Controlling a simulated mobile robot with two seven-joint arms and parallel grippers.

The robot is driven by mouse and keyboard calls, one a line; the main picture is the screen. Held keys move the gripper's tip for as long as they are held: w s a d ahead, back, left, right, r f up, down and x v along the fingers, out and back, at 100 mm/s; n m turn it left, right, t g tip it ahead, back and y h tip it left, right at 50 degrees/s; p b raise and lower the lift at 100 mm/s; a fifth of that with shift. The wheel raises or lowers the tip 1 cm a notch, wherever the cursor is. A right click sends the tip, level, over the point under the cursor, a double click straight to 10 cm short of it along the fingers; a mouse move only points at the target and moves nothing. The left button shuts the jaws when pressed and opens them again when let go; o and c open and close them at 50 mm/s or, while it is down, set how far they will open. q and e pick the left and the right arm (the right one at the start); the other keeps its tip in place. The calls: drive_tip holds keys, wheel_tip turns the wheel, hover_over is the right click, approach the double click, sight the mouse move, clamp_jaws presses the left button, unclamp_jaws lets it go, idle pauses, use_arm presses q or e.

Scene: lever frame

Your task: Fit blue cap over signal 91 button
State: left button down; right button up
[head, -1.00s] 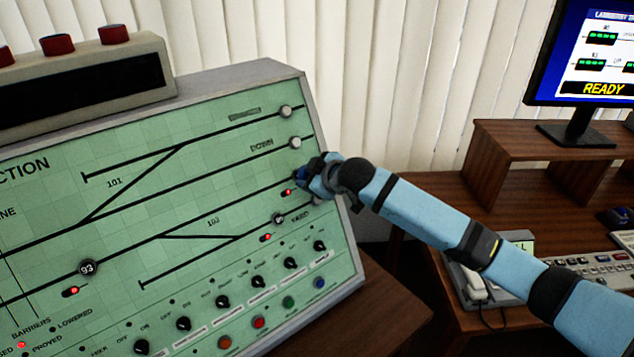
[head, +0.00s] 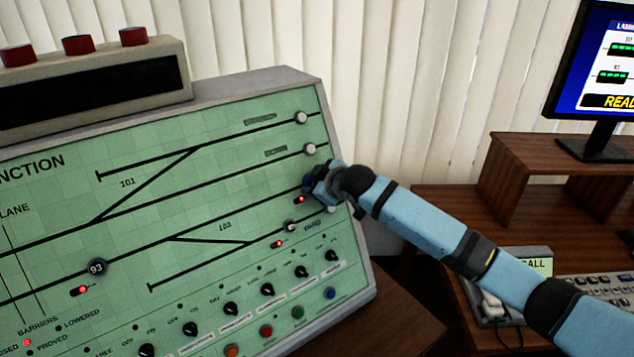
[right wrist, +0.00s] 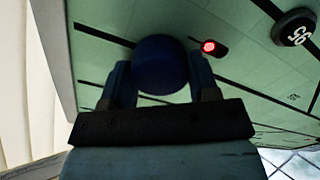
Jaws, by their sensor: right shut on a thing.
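The blue cap (right wrist: 162,65) is round and dark blue, and sits between the two fingers of my right gripper (right wrist: 160,78) in the right wrist view. My left gripper is not in view.
The green signal panel (head: 130,215) has a red light (head: 301,199) just below the cap. A dark numbered button (right wrist: 294,27) stands beside it. White knobs (head: 310,150) are above. A wooden desk (head: 450,210) with a monitor (head: 595,80) is to the right.

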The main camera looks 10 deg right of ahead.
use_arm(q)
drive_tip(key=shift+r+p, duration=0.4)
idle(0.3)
use_arm(e)
drive_tip(key=shift+f, duration=0.1)
drive_tip(key=o, duration=1.3)
drive_tip(key=shift+c, duration=0.2)
drive_tip(key=shift+s+d+r+p, duration=0.2)
drive_tip(key=shift+s+r+p, duration=0.2)
drive_tip(key=shift+p, duration=0.25)
use_arm(q)
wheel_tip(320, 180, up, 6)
drive_tip(key=p, duration=0.5)
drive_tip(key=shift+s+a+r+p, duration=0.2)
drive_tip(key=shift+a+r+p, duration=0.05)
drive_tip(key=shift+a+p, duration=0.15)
use_arm(e)
drive_tip(key=v, duration=0.7)
